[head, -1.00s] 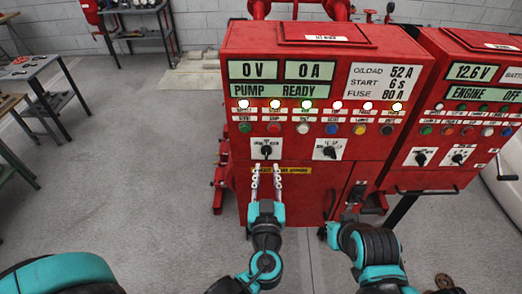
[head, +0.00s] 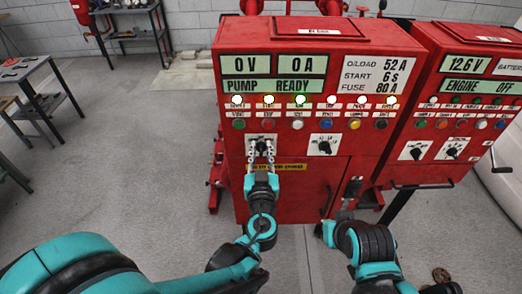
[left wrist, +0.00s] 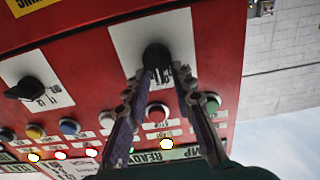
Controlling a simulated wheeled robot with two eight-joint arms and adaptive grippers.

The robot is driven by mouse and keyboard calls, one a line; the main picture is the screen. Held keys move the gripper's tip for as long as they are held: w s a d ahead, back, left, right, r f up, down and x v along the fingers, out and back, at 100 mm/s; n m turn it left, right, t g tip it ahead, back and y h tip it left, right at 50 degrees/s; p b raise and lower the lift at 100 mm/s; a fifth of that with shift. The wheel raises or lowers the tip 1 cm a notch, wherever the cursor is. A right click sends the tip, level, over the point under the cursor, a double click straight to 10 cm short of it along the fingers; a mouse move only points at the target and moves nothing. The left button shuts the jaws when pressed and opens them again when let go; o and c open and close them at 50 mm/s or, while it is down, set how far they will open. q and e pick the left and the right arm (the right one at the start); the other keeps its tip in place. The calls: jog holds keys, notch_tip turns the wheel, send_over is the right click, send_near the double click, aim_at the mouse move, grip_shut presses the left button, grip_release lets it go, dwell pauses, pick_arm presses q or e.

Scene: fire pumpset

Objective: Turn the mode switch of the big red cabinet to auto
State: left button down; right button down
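The big red cabinet (head: 290,205) stands ahead, with two black rotary switches on white plates. Their labels are too small to read. My left gripper (head: 261,149) is at the left switch (head: 261,143), its two fingers pointing up at the plate. In the left wrist view this switch's black knob (left wrist: 156,55) lies between and just beyond the open fingertips (left wrist: 158,80); contact is not clear. The other switch (head: 325,146) is to the right in the head view and also shows in the left wrist view (left wrist: 25,89).
Lit lamps and coloured buttons (head: 297,124) sit just above the switches, near my left fingers. A second red cabinet (head: 450,150) with similar switches stands at the right. A grey table (head: 25,72) stands at the left, with open floor between.

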pick_arm(q)
jog(key=shift+m, duration=0.3)
jog(key=m, duration=0.2)
jog(key=m+b, duration=0.1)
jog(key=m, duration=0.1)
jog(key=shift+d+f, duration=0.15)
jog(key=shift+d, duration=0.2)
jog(key=shift+d+f+m, duration=0.1)
jog(key=shift+d+m, duration=0.05)
jog(key=shift+m, duration=0.9)
jog(key=shift+d+f+m, duration=0.1)
jog(key=shift+m, duration=0.95)
jog(key=shift+b, duration=0.3)
jog(key=c, duration=1.6)
grip_release()
jog(key=shift+c, duration=0.2)
jog(key=shift+s, duration=0.1)
jog(key=s, duration=1.2)
jog(key=shift+w, duration=0.1)
